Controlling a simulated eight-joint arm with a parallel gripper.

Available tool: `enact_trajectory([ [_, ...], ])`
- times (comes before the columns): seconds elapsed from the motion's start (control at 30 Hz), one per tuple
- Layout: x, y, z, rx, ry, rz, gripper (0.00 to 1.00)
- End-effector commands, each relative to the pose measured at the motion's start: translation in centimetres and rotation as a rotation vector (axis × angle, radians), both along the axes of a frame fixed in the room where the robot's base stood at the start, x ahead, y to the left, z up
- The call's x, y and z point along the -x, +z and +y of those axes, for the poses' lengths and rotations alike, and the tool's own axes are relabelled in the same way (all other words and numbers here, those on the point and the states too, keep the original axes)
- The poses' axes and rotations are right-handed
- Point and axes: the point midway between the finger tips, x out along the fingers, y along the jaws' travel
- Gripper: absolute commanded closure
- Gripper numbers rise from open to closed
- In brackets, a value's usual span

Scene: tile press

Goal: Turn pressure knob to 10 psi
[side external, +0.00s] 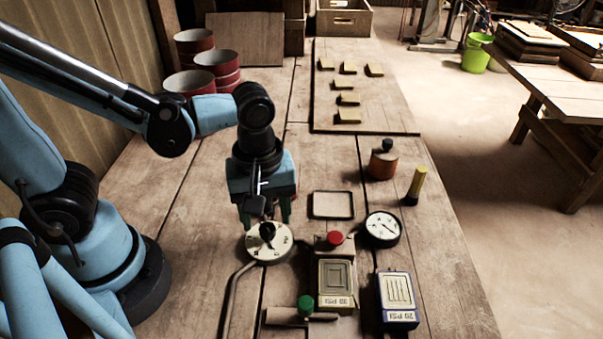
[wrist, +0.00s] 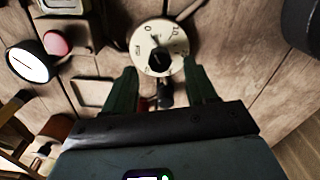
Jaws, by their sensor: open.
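The pressure knob is a black pointer knob (side external: 267,230) on a round cream dial (side external: 257,248) with markings, on the wooden table at the lower middle. In the wrist view the dial (wrist: 148,32) and its black knob (wrist: 159,59) lie just beyond my fingertips. My gripper (side external: 265,215) points down over the knob, partly covering it in the side view. Contact with the knob cannot be told. The pointer's exact reading is too small to tell.
A round gauge (side external: 383,228), a red button (side external: 335,238), a green button (side external: 305,304) and two blocks marked like "20 PSI", one khaki (side external: 337,284) and one blue-edged (side external: 398,297), stand right of the dial. A square frame (side external: 332,205) lies behind. Red cans (side external: 218,64) stand at the back left.

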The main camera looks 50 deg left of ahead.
Motion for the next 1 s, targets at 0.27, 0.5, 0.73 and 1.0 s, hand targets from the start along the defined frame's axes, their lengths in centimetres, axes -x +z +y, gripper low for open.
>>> enact_trajectory([
  [0.27,0.0,-2.0,0.0,0.000,0.000,0.000,0.44],
  [0.5,0.0,-2.5,0.0,0.000,0.000,0.000,0.44],
  [0.73,0.0,-2.4,0.0,0.000,0.000,0.000,0.47],
  [1.0,0.0,-2.4,0.0,0.000,0.000,0.000,0.88],
])
